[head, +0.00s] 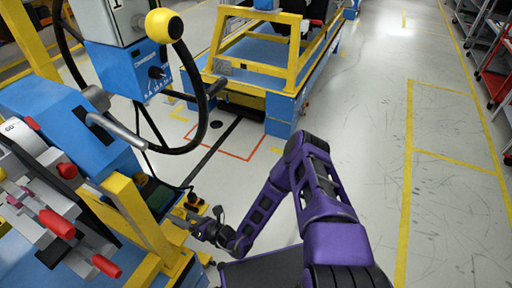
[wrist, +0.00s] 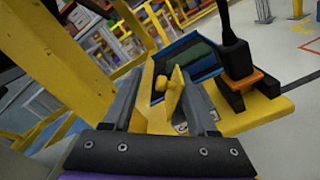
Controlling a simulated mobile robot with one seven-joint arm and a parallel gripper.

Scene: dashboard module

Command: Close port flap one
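The flap is tilted and leaves the opening uncovered. The port's inside looks dark green. No label shows whether this is port one. My gripper (wrist: 162,80) is open, with one grey finger on each side of the knob. I cannot tell whether either finger touches the flap. In the head view, my gripper (head: 205,229) is low beside the module's yellow parts (head: 192,207); the flap is too small to make out there.
A black upright handle on an orange base (wrist: 240,72) stands right of the port. A yellow post (wrist: 62,52) rises close on the left. In the head view, a blue and yellow cart (head: 268,75) stands behind, and open floor (head: 372,140) lies to the right.

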